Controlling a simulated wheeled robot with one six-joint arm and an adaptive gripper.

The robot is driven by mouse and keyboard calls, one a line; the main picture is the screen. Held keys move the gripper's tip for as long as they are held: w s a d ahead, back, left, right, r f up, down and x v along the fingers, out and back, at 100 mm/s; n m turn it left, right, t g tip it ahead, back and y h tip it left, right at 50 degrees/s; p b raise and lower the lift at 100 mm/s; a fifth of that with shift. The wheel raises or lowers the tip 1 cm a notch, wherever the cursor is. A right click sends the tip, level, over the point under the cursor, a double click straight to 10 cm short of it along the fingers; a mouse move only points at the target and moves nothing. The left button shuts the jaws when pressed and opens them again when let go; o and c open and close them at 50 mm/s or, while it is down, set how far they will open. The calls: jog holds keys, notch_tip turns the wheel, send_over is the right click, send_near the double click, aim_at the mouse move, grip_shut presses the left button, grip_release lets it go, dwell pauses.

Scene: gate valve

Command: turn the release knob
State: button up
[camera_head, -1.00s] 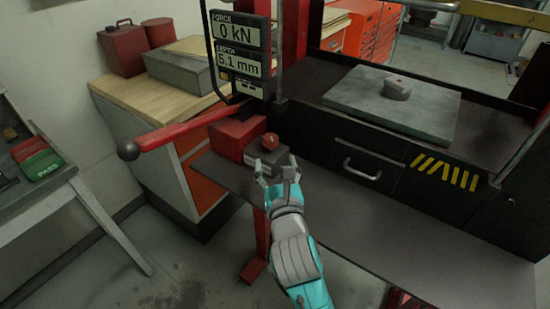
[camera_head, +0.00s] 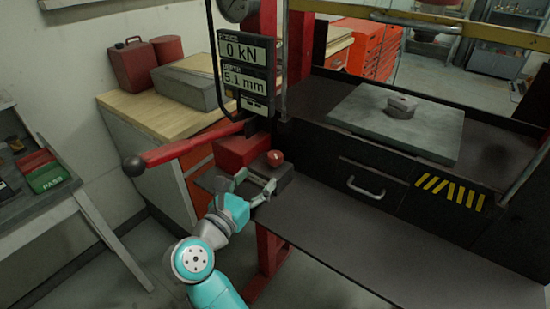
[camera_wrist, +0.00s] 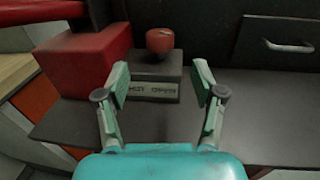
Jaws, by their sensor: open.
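The release knob (camera_head: 275,158) is a small round red knob on top of a dark grey block (camera_head: 284,177). In the wrist view the knob (camera_wrist: 160,40) stands above a label plate (camera_wrist: 152,91) on the block's front, its text too blurred to read surely. My gripper (camera_head: 257,182) is open and empty in front of the block. In the wrist view its two fingers (camera_wrist: 161,78) are spread to either side of the block, with the knob between and beyond their tips. I see no contact with the knob.
A red box (camera_head: 241,150) and a red lever with a black ball end (camera_head: 185,149) are left of the knob. The display (camera_head: 247,65) above reads 0 kN and 5.1 mm. A drawer handle (camera_head: 365,188) is to the right. The dark shelf (camera_head: 370,245) is clear at right.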

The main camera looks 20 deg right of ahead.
aim_at(271, 163)
jog(key=x, duration=0.9)
jog(key=shift+w+d, duration=0.2)
jog(key=shift+w, duration=0.1)
jog(key=shift+c, duration=0.2)
jog(key=c, duration=1.1)
